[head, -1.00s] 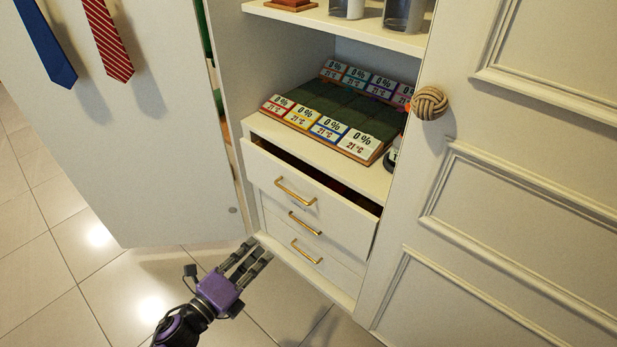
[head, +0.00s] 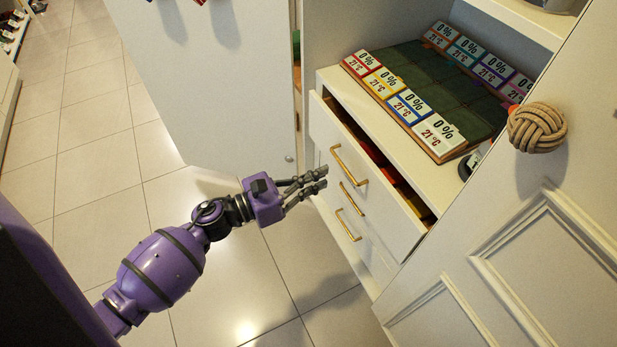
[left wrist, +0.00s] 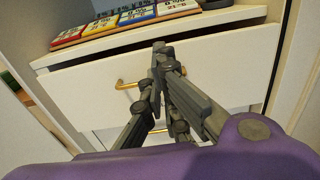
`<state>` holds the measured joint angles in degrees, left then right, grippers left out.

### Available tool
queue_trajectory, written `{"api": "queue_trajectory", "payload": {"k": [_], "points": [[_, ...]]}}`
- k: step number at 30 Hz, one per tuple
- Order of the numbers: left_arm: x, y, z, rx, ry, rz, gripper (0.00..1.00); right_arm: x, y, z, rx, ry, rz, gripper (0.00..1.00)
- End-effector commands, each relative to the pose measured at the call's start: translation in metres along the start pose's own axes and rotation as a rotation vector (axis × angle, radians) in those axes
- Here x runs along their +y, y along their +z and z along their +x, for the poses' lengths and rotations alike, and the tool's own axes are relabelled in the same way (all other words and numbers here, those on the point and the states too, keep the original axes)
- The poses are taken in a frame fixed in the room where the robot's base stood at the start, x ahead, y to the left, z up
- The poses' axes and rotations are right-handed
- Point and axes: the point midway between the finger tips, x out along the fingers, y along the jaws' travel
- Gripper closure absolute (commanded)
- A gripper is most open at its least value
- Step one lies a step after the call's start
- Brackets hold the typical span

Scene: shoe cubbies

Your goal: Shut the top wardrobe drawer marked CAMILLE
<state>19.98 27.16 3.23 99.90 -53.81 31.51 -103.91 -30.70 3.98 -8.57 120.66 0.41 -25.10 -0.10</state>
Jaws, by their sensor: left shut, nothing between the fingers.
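The top drawer (head: 368,180) of the wardrobe stands partly open, with a dark gap behind its front and coloured contents inside. It has a brass handle (head: 347,166). No CAMILLE marking is legible. My left gripper (head: 325,177) is shut and empty, in front of the drawer front near its left end. In the left wrist view the closed fingers (left wrist: 160,55) overlap the white drawer front (left wrist: 85,95) beside the handle (left wrist: 126,85). I cannot tell whether they touch it. My right gripper is not in view.
Two lower drawers have brass handles (head: 348,224) and look closed. A board of percentage and temperature cards (head: 430,95) lies on the shelf above. Open wardrobe doors flank the drawers, the right one with a rope knob (head: 537,127). The tiled floor (head: 95,175) is clear.

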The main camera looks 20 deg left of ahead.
Motion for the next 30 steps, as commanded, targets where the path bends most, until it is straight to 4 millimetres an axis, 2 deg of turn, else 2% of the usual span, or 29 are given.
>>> {"api": "queue_trajectory", "payload": {"k": [1,6,12,18,30], "points": [[0.000,0.001,0.013,-0.002,-0.002,0.000,1.00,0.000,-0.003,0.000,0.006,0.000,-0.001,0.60],[0.000,0.001,0.049,-0.002,-0.001,0.000,1.00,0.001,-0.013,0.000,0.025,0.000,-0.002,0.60],[0.000,0.000,0.079,0.000,0.000,-0.002,1.00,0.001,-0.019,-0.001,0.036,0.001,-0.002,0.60],[0.000,-0.001,0.091,0.001,0.002,-0.003,1.00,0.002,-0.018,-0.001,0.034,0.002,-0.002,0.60],[0.000,-0.001,0.095,0.000,0.000,-0.003,1.00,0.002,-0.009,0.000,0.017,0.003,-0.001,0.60]]}}
